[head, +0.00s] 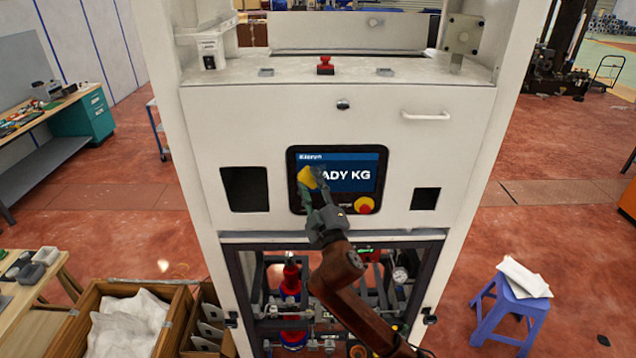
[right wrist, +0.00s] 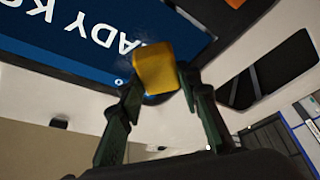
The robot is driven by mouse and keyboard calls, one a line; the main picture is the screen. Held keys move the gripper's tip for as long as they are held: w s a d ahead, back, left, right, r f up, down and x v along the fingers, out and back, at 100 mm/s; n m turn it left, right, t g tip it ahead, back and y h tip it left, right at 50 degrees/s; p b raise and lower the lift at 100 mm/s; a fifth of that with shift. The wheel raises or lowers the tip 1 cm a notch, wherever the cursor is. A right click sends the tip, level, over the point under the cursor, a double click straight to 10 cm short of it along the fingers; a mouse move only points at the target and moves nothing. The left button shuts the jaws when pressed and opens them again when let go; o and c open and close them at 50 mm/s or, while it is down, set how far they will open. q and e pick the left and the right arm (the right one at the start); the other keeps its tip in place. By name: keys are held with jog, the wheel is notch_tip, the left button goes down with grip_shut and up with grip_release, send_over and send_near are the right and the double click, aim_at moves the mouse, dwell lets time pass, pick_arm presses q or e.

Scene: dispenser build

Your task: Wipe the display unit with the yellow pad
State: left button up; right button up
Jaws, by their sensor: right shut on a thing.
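The display unit (head: 360,172) is a dark-framed panel with a blue screen on the white machine front. Its readable text is "ADY KG", with the left part covered. My right gripper (head: 320,192) is in front of the screen's left side, shut on the yellow pad (head: 309,178). In the right wrist view the yellow pad (right wrist: 157,70) sits between the fingertips, overlapping the edge of the blue screen (right wrist: 90,40). I cannot tell for certain whether the pad touches the screen. My left gripper is not in view.
A red-and-yellow button (head: 364,205) sits below the screen. Square openings flank the display, the left one (head: 245,189) larger. A blue stool (head: 507,305) stands at right. A wooden crate (head: 176,320) with white bags stands at left.

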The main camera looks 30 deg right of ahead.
jog(key=shift+r+p, duration=0.45)
jog(key=shift+p, duration=0.05)
jog(key=shift+s+d+p, duration=0.45)
jog(key=shift+s+d, duration=0.55)
jog(key=shift+d, duration=0.6)
jog(key=shift+s+d+p, duration=0.4)
jog(key=shift+s+d, duration=0.55)
jog(key=shift+d, duration=0.65)
jog(key=shift+s+d+p, duration=0.45)
jog(key=shift+s+d, duration=0.55)
jog(key=shift+d, duration=0.6)
jog(key=shift+w+a+p, duration=0.15)
jog(key=shift+w+a, duration=0.3)
jog(key=shift+a, duration=0.3)
jog(key=shift+w+a+p, duration=0.2)
jog(key=shift+w+a, duration=0.3)
jog(key=shift+a, duration=0.25)
jog(key=shift+w+a+p, duration=0.15)
jog(key=shift+w+a, duration=0.3)
jog(key=shift+a, duration=0.3)
jog(key=shift+w+a+f, duration=0.1)
jog(key=shift+w+a, duration=0.45)
jog(key=shift+a, duration=0.35)
jog(key=shift+w+a+r, duration=0.1)
jog(key=shift+w+a, duration=0.4)
jog(key=shift+a, duration=0.35)
jog(key=shift+w+a+f, duration=0.1)
jog(key=shift+w+a, duration=0.45)
jog(key=shift+a, duration=0.35)
jog(key=shift+s, duration=0.1)
